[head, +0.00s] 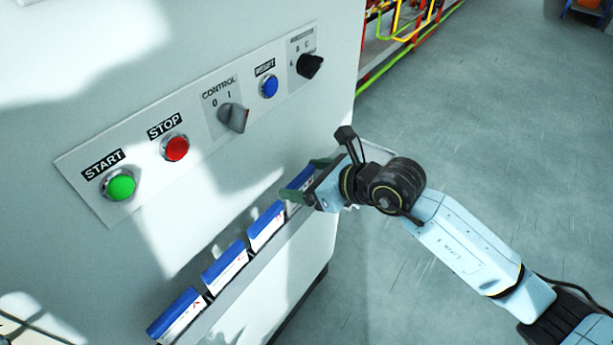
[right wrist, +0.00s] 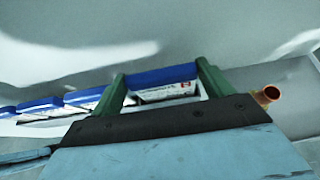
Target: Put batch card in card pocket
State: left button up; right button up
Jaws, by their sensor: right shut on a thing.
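My right gripper (head: 307,180) is at the right end of a narrow ledge on the machine's front. Its green fingers are shut on a blue-and-white box-like item (head: 299,179). In the right wrist view this item (right wrist: 160,76) sits between the two fingers, blue edge up, with print on its white face. It is at the ledge; I cannot tell whether it rests on it. I cannot make out a separate batch card or a card pocket. My left gripper is not in view.
Three similar blue-and-white items, the nearest one (head: 266,226), lean in a row along the ledge (head: 245,288). Above is a control panel (head: 190,175) with buttons and knobs. A copper-coloured tube end (right wrist: 268,95) shows beside my right gripper. Open floor (head: 480,130) lies to the right.

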jog(key=shift+f+b, duration=0.3)
jog(key=shift+f, duration=0.2)
jog(key=o, duration=1.2)
jog(key=v, duration=1.3)
jog(key=shift+d+b, duration=0.2)
jog(key=shift+b, duration=0.1)
jog(key=shift+s+r, duration=0.1)
